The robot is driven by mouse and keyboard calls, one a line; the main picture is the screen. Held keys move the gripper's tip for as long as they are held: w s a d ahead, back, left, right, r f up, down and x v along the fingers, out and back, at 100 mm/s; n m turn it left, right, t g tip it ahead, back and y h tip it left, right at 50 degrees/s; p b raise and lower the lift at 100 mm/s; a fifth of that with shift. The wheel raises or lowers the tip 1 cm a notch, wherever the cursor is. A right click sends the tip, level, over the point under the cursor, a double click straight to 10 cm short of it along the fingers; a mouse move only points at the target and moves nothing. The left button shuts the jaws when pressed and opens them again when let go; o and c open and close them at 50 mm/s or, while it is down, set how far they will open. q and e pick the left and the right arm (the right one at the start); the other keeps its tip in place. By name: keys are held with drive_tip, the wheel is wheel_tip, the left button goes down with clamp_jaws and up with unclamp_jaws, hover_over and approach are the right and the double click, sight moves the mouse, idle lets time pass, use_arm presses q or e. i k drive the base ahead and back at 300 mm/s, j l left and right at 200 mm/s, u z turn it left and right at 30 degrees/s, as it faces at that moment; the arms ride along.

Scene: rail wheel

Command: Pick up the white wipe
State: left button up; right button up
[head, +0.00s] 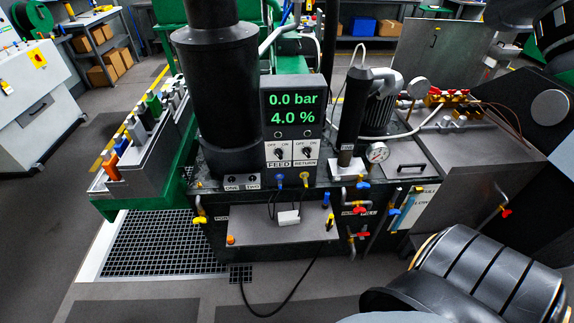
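A small white block-like item (288,218) lies on the grey shelf (255,232) at the front of the machine; thin dark cables hang close by it. I cannot tell whether it is the wipe. A flat white patch (347,170) also shows under the foot of the black upright cylinder on the machine top, partly covered by it; I cannot tell whether this is cloth. Neither of my grippers shows in the head view. Only dark arm links of mine show at the lower right, well apart from both white things.
A display box (293,105) reads 0.0 bar and 4.0 %. A large black cylinder (215,90) stands left of it. Coloured valves, a gauge (377,152) and pipes crowd the right. A black cable (283,304) hangs to the floor. A floor grating (160,243) lies front left.

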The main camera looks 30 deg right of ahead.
sight(288, 218)
drive_tip(key=z, duration=1.1)
